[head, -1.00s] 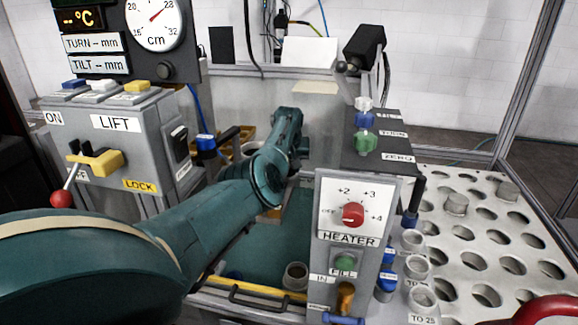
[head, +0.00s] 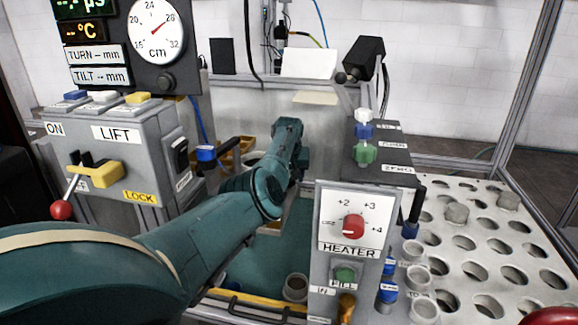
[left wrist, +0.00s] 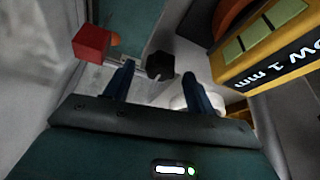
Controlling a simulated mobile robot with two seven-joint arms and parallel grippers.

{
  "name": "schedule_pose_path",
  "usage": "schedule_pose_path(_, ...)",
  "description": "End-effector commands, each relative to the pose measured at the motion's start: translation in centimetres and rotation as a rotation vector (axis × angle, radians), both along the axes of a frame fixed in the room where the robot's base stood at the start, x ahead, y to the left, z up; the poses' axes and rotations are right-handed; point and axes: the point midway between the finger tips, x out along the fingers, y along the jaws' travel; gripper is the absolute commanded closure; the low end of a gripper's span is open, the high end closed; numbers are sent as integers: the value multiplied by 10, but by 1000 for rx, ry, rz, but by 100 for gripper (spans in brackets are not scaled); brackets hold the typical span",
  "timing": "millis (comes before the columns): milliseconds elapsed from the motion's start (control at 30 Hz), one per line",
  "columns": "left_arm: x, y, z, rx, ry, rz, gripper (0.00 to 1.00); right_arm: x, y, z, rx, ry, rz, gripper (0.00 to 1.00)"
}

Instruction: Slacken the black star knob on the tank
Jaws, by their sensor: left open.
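The black star knob (left wrist: 160,66) shows in the left wrist view, dark and facing the gap between my left gripper's fingers. My left gripper (left wrist: 158,72) is open, with one blue finger on each side of the knob in the picture. I cannot tell whether the fingers touch it or how far apart in depth they are. In the head view my left arm reaches over the teal-floored tank (head: 245,266); its gripper and the knob are hidden there. My right gripper is not in view.
In the left wrist view a red block (left wrist: 91,43) lies left of the knob and a yellow-and-black labelled box (left wrist: 270,45) stands right. In the head view the heater panel (head: 347,215) stands right of my arm, the lift box (head: 115,160) left, and a perforated plate (head: 475,255) far right.

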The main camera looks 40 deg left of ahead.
Motion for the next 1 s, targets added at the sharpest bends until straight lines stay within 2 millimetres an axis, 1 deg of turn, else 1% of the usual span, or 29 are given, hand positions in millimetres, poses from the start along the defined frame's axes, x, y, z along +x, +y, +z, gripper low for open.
schedule_pose_path(267, -8, -8, 28, 1, -2, 0, 44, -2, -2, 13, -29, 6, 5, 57)
schedule_pose_path(700, -31, -28, 101, 1, -4, 0, 44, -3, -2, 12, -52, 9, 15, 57)
schedule_pose_path(833, -35, -32, 114, -1, -2, -1, 44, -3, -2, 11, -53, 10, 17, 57)
schedule_pose_path(1000, -37, -33, 120, 0, 0, -1, 44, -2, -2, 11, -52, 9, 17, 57)
